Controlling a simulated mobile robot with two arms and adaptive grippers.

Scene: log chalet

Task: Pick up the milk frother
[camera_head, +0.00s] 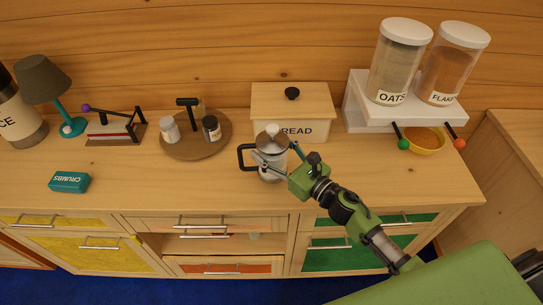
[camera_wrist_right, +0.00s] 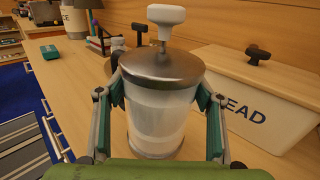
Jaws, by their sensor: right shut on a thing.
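The milk frother (camera_head: 271,143) is a pale, upright jug with a metal lid, a white knob on top and a black handle on its left side. It is at the front middle of the wooden counter, in front of the bread box. My right gripper (camera_head: 275,154) is shut on its body, one finger on each side. In the right wrist view the frother (camera_wrist_right: 158,125) fills the middle, between the two green-and-grey fingers. I cannot tell whether its base touches the counter. My left gripper is not in view.
The bread box (camera_head: 318,105) stands close behind the frother. A round board (camera_head: 196,152) with shakers is to the left. A teal crumbs box (camera_head: 69,182) lies further left. A white riser (camera_head: 359,105) with jars and a yellow bowl (camera_head: 426,140) are right. The counter (camera_head: 150,195) is clear at front left.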

